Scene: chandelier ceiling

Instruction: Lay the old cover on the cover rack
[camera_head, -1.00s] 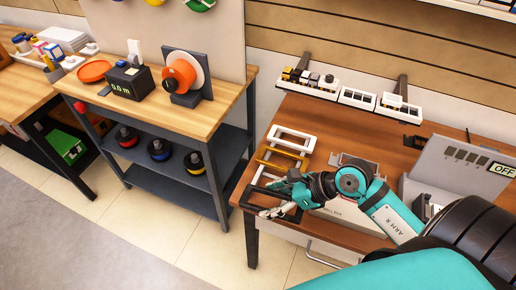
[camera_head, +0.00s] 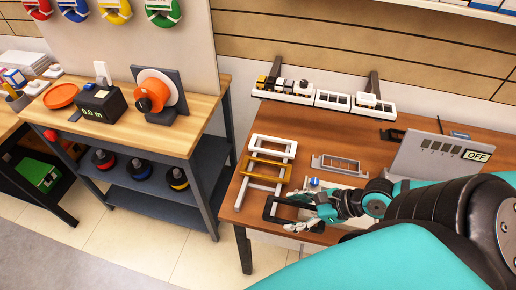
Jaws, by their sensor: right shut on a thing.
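The cover rack (camera_head: 262,188) is a pale ladder-like frame lying on the brown table. A white rectangular cover (camera_head: 272,147) and a gold one (camera_head: 266,171) lie across it. A black rectangular cover (camera_head: 268,208) is at its near end; I cannot tell whether it touches the rack. My right gripper (camera_head: 309,211) is shut on the right part of the black cover, partly hiding it. No label shows which cover is the old one. My left gripper is not in view.
A grey open frame (camera_head: 336,166) and a pale box with a blue knob (camera_head: 314,182) are beside the rack, the box partly behind my arm. A grey panel reading OFF (camera_head: 440,158) stands to the right. White modules (camera_head: 332,100) line the back.

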